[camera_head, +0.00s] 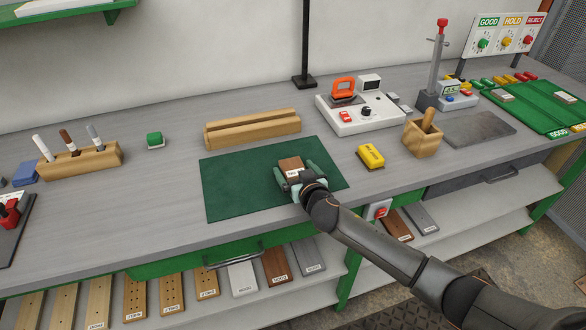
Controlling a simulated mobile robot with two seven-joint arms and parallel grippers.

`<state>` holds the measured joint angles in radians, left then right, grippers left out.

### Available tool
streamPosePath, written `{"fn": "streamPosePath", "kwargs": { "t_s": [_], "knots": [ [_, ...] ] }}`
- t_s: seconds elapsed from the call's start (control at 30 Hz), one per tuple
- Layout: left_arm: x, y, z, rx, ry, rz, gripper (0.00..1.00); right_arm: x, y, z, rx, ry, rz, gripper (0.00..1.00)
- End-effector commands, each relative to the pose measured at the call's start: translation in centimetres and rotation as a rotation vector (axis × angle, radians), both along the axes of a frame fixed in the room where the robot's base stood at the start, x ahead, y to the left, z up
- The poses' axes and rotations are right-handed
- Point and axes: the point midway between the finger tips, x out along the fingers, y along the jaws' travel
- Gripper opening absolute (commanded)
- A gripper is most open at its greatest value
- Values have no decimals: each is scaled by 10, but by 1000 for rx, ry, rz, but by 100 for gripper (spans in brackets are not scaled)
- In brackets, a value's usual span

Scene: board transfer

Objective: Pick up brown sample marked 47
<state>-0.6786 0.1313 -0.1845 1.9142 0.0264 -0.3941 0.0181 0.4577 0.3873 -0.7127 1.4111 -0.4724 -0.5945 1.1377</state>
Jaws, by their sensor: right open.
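The brown sample (290,163) lies on the dark green mat (228,187) in the middle of the bench. It carries a white label, too small and partly covered to read. My right gripper (294,176) is open at the near end of the sample, with its fingers on either side of it. The picture does not show whether the fingers touch it. My left gripper is not in view.
A wooden grooved block (252,129) stands behind the mat. A yellow block (370,157) and a wooden holder (424,138) are to the right. A white device (362,117) stands farther back. Labelled boards lie on the shelf (330,287) below.

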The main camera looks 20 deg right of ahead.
Motion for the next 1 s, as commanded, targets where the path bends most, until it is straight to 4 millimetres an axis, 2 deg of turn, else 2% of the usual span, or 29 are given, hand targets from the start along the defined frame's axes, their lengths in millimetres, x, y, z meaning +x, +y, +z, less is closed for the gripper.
{"fn": "streamPosePath", "kwargs": {
  "t_s": [0.3, 1.0],
  "knots": [
    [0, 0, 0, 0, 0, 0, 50, 3, 0, -1, 0, 0, 1, 99],
    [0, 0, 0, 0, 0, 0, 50, 3, 0, -1, -1, 1, 0, 20]
  ]
}}
